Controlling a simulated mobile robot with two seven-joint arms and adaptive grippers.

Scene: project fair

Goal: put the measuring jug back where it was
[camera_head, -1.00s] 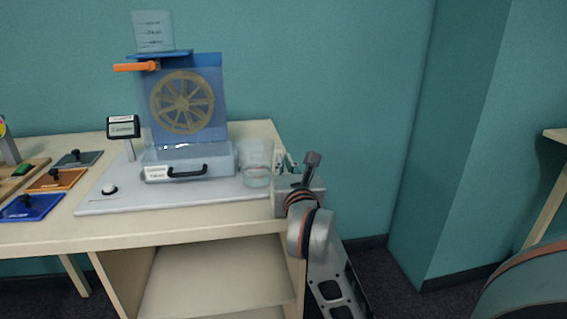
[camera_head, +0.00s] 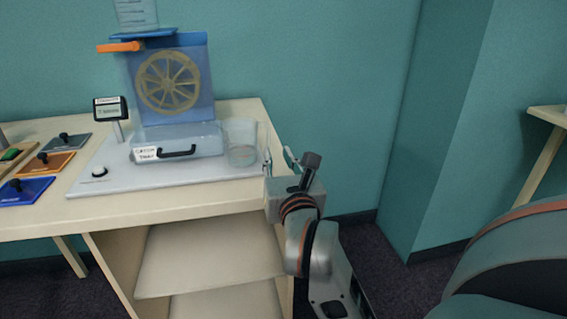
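A clear, empty-looking vessel (camera_head: 241,142), which looks like the measuring jug, stands upright on the right end of the pale grey board (camera_head: 130,184). It is beside the blue tray with a black handle (camera_head: 178,143). My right gripper (camera_head: 279,160) is just right of the vessel, at the table's right edge. Its fingers are spread apart with nothing seen between them, and a gap shows between them and the vessel. Another clear container with scale marks (camera_head: 136,14) sits on top of the wheel stand, cut by the top edge. My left gripper is not in view.
The blue stand with a wheel (camera_head: 168,80) rises behind the tray, with an orange lever (camera_head: 118,47). A small display (camera_head: 110,109) and several coloured plates with black knobs, one blue (camera_head: 25,190), are at left.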

